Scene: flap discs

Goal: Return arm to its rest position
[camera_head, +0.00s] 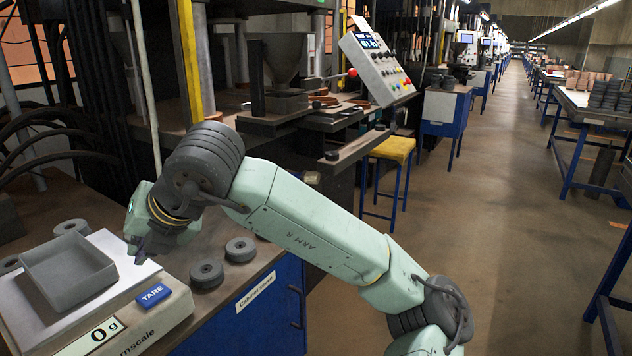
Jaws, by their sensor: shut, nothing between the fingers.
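My arm reaches from the bottom right up to the bench at the left, bent at a dark ringed joint. My gripper (141,250) points down at the right edge of the scale, beside the grey tray. Its fingers are small and partly shaded; it is shut and holds nothing. The grey square tray (70,270) sits on the scale (165,312), looks empty, and the display reads 0 g. Two dark flap discs (207,273) and (240,249) lie on the bench right of the scale. Another disc (72,228) lies behind the tray, with one more partly hidden at the left.
A press with a control panel (377,62) stands behind the bench. A yellow-topped stool (393,150) stands right of it. A blue cabinet (262,315) is below the bench. The aisle floor (510,200) is clear. Tables with stacked discs (608,95) stand at the right.

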